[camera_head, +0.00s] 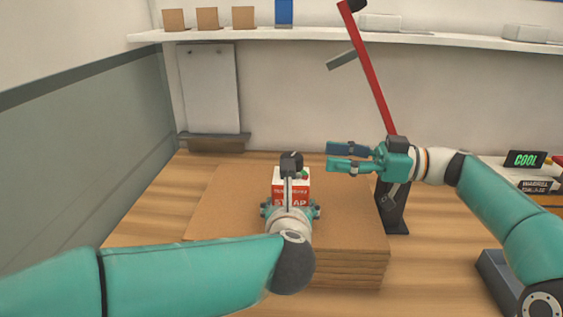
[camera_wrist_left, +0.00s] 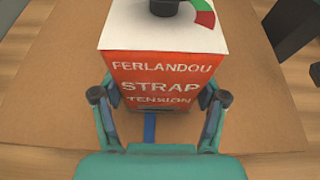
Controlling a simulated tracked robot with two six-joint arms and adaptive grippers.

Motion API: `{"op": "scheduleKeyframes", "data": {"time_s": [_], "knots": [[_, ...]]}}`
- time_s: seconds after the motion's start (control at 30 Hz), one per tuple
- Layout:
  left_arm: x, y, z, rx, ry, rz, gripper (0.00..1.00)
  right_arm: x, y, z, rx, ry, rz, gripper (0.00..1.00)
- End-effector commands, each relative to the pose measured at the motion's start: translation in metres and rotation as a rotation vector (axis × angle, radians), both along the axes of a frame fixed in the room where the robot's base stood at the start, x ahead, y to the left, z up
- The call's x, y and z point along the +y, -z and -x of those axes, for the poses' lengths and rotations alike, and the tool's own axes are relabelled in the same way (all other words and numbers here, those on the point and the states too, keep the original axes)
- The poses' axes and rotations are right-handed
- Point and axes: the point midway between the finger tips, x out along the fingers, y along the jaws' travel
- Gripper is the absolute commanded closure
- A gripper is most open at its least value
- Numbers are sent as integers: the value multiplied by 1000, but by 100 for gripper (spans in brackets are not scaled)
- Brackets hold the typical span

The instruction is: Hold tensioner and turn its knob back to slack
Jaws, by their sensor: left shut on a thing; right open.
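The tensioner (camera_head: 291,190) is an orange-red and white box on the stacked brown boards, with printed words about strap tension. In the left wrist view the tensioner (camera_wrist_left: 160,84) shows its front face, a black knob (camera_wrist_left: 166,6) on its white top, and a green and red dial beside the knob. My left gripper (camera_head: 290,212) is shut on the tensioner, one finger at each side; its fingers (camera_wrist_left: 158,110) show in the left wrist view. A blue strap (camera_wrist_left: 150,127) runs from the box's lower front. My right gripper (camera_head: 345,158) is open and empty, to the right of the tensioner and apart from it.
The stack of brown boards (camera_head: 345,235) lies on a wooden table (camera_head: 150,215). A red lever arm (camera_head: 372,80) on a dark stand rises behind my right gripper. A device with a "COOL" display (camera_head: 525,159) is at the right. A shelf (camera_head: 330,32) runs along the back wall.

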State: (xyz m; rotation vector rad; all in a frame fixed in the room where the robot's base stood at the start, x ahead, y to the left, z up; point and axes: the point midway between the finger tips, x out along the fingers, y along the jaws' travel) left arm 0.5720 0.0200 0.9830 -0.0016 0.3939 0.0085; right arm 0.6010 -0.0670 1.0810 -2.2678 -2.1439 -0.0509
Motion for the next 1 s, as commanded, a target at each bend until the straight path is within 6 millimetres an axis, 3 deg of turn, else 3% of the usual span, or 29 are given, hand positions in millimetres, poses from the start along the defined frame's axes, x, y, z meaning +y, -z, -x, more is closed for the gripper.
{"op": "scheduleKeyframes", "data": {"time_s": [0.33,0.53,1.0], "knots": [[0,-1,0,-2,0,0,97,-7,13,22,7,125,31,49],[0,-1,0,-2,0,0,97,1,16,24,7,137,38,49],[0,-1,0,-2,0,0,97,81,16,8,8,135,38,49]]}}
